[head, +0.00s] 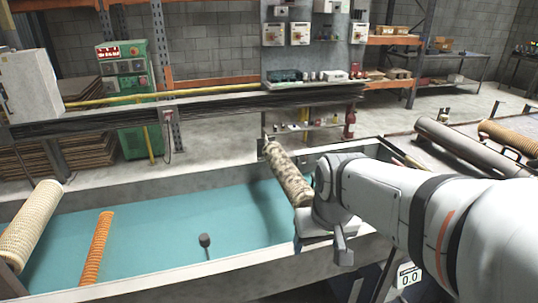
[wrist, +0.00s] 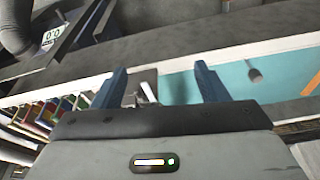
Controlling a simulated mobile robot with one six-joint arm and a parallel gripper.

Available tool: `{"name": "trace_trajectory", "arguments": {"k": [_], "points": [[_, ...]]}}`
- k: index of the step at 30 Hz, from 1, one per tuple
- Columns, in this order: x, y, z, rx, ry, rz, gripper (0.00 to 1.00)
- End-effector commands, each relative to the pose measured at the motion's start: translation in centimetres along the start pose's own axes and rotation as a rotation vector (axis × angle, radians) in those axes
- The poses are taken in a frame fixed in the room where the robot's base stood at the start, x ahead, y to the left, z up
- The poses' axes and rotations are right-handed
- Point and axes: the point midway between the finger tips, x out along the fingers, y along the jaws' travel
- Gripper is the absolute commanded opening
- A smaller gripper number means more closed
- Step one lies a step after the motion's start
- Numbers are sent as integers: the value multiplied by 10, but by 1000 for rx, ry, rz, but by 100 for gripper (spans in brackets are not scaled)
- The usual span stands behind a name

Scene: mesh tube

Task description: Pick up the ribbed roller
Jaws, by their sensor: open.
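An orange ribbed roller (head: 97,250) lies in the teal-floored trough at left in the head view. Part of an orange piece, likely the same roller, shows at the right edge of the wrist view (wrist: 311,86). A cream ribbed roller (head: 32,222) leans at the trough's far left end. I cannot tell for sure which is meant. My gripper (wrist: 160,78) is open, its two dark blue fingers apart with no roller between them. It is over the trough's right side, well away from both rollers. In the head view my arm hides its jaws.
A mottled roller (head: 287,172) slants across the trough beside my wrist. A small dark knob on a stem (head: 205,241) stands on the trough floor; it also shows in the wrist view (wrist: 254,75). The trough's pale rim (head: 200,272) runs along the front.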

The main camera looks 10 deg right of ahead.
Motion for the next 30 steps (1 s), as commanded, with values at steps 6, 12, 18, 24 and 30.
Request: {"name": "trace_trajectory", "arguments": {"k": [6,12,18,24,30], "points": [[-1,2,-98,-41,32,-20,85],[16,7,-181,-78,68,-34,98],[46,13,-255,-112,104,-43,98],[80,18,-309,-140,136,-48,98],[100,21,-333,-155,152,-49,98]]}}
